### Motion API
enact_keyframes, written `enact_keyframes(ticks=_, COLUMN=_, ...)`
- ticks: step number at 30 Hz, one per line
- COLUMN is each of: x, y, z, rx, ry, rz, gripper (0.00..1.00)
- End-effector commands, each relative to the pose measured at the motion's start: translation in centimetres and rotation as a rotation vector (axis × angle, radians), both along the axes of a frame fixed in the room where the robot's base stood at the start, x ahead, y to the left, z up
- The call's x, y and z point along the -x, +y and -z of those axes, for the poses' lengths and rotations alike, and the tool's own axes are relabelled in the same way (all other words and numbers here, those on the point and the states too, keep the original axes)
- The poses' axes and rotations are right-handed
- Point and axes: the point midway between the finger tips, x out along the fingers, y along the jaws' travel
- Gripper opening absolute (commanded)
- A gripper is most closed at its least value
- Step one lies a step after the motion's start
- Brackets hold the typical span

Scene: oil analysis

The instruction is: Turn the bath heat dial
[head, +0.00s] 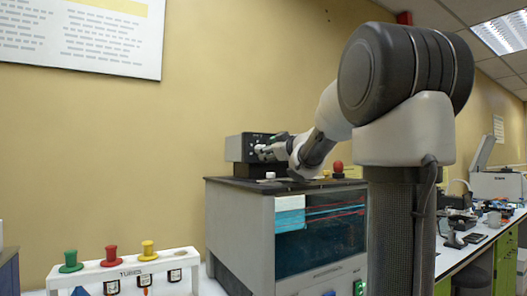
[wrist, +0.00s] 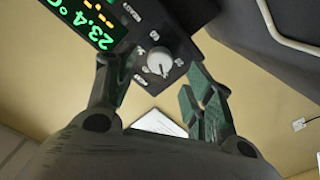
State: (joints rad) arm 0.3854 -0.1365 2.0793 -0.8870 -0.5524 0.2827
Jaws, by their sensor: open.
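The bath heat dial (wrist: 160,62) is a pale round knob with a pointer mark, on a black control panel with printed marks around it. A green display (wrist: 97,22) beside it reads about 23.4 °C. My gripper (wrist: 150,78) is open, with one finger on each side of the dial in the wrist view. No contact with the dial shows. In the head view, my gripper (head: 272,149) is at the front of the black control box (head: 235,147) on top of the bath (head: 245,228); the dial is hard to make out there.
A red knob (head: 338,167) stands on the bath top, right of my gripper. A white tube rack (head: 125,268) with red, green and yellow caps is at the lower left. A bench (head: 470,240) with instruments lies to the right.

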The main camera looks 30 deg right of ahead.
Motion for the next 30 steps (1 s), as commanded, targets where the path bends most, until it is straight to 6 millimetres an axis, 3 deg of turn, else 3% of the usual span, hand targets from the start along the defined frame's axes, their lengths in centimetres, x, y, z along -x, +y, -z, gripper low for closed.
enact_keyframes(ticks=6, x=4.7, y=-0.2, z=0.0, rx=0.000, ry=-0.001, rz=0.003, gripper=0.53)
enact_keyframes(ticks=12, x=6.7, y=-0.2, z=0.0, rx=-0.001, ry=0.000, rz=0.001, gripper=0.53)
enact_keyframes(ticks=30, x=6.9, y=-0.2, z=0.1, rx=-0.001, ry=0.001, rz=0.000, gripper=0.53)
